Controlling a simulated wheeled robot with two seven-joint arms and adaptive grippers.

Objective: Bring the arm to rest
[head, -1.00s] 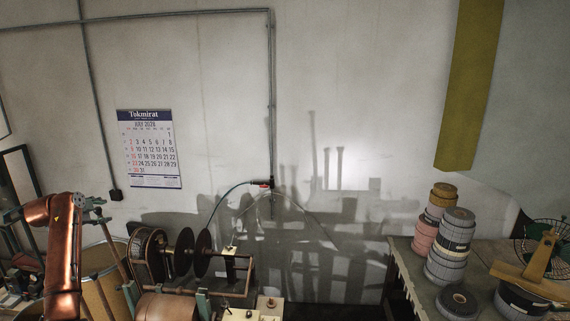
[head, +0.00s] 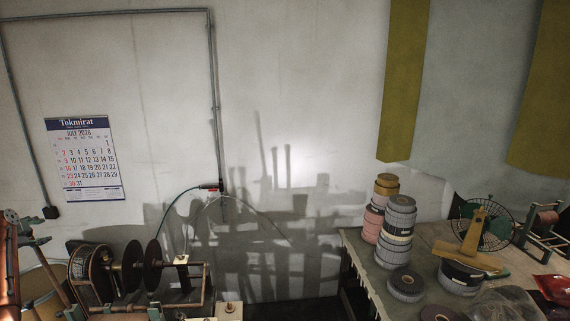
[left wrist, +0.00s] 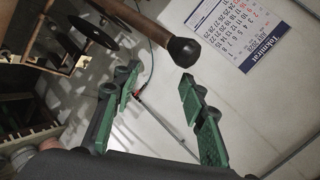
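My copper-coloured left arm shows at the far left edge of the head view, partly cut off by the frame. In the left wrist view my left gripper (left wrist: 160,80) has its two green fingers spread wide apart. Nothing is between the fingers; the wall and a grey pipe show through the gap. The gripper is in the air, away from the table. My right gripper is in neither view.
A winding machine with dark discs (head: 153,265) stands at lower left, close to my arm. A table (head: 425,239) at right holds stacked tape rolls (head: 397,232) and a green wheel (head: 487,224). A calendar (head: 84,160) hangs on the wall.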

